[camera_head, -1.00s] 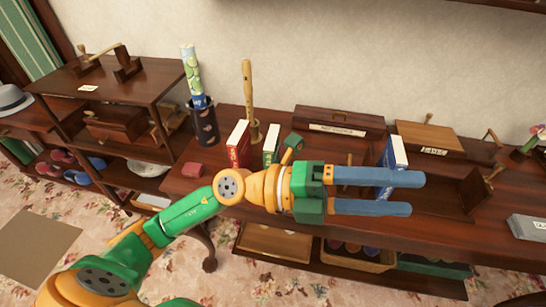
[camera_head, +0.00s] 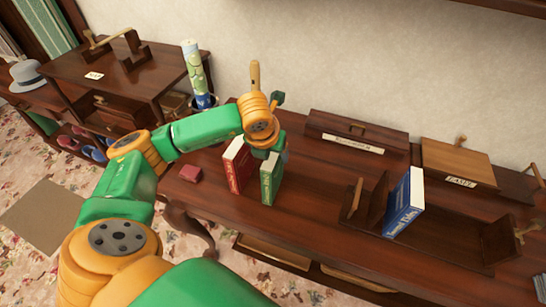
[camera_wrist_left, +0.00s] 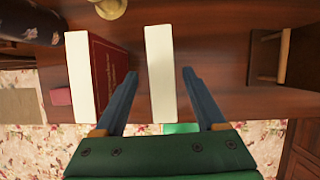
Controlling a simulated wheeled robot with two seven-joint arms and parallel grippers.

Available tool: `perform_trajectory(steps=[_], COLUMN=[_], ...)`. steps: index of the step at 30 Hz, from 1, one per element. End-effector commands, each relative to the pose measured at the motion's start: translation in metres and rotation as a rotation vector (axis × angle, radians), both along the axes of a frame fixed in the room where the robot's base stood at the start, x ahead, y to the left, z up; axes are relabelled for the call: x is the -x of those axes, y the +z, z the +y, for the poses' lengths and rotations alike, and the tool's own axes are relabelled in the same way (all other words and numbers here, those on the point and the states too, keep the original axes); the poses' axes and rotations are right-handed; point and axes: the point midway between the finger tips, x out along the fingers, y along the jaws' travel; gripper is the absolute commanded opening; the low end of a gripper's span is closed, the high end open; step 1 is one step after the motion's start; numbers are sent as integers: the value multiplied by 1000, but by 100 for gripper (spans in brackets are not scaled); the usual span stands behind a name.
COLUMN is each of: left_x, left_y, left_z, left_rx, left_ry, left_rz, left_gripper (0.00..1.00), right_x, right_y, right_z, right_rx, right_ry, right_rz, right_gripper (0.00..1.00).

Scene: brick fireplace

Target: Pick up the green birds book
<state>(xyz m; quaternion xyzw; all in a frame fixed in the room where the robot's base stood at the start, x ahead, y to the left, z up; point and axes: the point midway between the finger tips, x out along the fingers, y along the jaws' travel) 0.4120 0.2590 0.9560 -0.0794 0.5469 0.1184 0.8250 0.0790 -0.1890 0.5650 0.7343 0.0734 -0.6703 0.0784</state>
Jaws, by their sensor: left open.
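The green book (camera_head: 271,179) stands upright on the dark wooden table, just right of the thick red book (camera_head: 238,165). My left gripper (camera_head: 276,146) points down at the green book's top, its fingers mostly hidden in the head view. In the left wrist view, its two blue fingers are open, one on each side of a pale page edge (camera_wrist_left: 160,60) that looks like the green book's. A gap shows on both sides there, and the red book (camera_wrist_left: 108,70) stands outside the left finger. My right gripper is not in view.
A blue book (camera_head: 405,202) stands in a wooden book rack (camera_head: 455,236) at the right. A lidded wooden box (camera_head: 355,135) lies behind. A small red box (camera_head: 190,173) sits near the front edge. A dark vase (camera_head: 204,103) and a recorder (camera_head: 255,74) stand at the back left.

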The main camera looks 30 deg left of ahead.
Motion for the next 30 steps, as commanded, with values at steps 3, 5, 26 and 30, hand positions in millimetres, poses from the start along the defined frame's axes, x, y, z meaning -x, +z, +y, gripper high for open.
perform_trajectory(steps=[3, 5, 26, 30], left_x=[-2, -3, -3, -3], left_y=[-8, -9, -13, -13], left_z=[1, 1, 0, 0], left_rx=[0, 1, 2, 2], left_ry=[-1, -1, -3, -3], left_rz=[1, 0, -1, -1], left_gripper=[72, 72, 72, 72], right_x=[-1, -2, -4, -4], right_y=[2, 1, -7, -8], right_z=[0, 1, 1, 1], right_rx=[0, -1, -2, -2], right_ry=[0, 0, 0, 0], right_rz=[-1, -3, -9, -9], right_gripper=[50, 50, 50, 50])
